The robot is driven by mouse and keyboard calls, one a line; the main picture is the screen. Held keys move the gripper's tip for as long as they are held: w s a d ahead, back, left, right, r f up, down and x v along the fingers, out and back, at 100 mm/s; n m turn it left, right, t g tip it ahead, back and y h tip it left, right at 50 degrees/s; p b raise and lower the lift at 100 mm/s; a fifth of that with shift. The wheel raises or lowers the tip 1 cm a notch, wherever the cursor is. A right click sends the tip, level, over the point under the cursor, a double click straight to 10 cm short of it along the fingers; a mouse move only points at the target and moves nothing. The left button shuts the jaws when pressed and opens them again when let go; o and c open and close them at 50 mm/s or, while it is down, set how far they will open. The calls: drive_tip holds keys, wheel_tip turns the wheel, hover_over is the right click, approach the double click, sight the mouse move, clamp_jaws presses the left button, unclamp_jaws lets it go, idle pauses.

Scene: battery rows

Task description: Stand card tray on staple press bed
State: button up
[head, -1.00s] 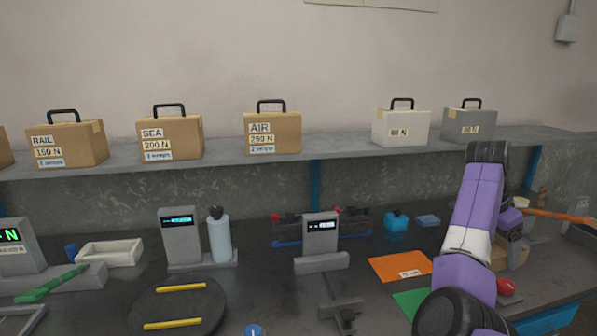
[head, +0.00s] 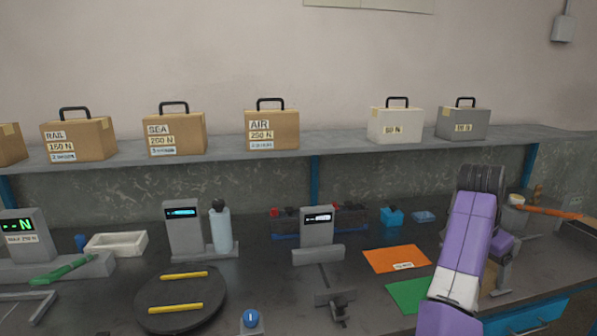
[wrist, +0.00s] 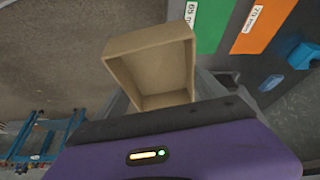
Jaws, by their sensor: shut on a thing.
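The card tray (wrist: 150,65) is a tan, open-topped box in the wrist view, tilted in that picture with its hollow inside showing. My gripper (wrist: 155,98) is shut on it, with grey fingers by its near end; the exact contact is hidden. In the head view my purple and white arm hides most of the gripper and tray; only a small tan patch (head: 488,279) shows beside the arm. I cannot tell for sure which fixture is the staple press bed. A fixture with a long orange lever (head: 545,211) stands at the far right, partly behind my arm.
An orange mat (head: 396,258) and a green mat (head: 408,294) lie left of my arm. A grey display stand (head: 318,228), a black round plate (head: 180,322) with yellow bars and a white tray (head: 117,244) share the bench. Boxes line the shelf (head: 345,144).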

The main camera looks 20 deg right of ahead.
drive_tip(key=a+f+n+t+y, duration=0.1)
drive_tip(key=a+f+n, duration=0.5)
drive_tip(key=a, duration=0.8)
drive_tip(key=a+f+n+t+y, duration=0.2)
drive_tip(key=a+f+n, duration=0.4)
drive_tip(key=a, duration=0.7)
drive_tip(key=w+a+f+n+t+y, duration=0.1)
drive_tip(key=a+f+n, duration=0.5)
drive_tip(key=a+f, duration=0.4)
drive_tip(key=a, duration=0.4)
drive_tip(key=shift+a+t, duration=0.3)
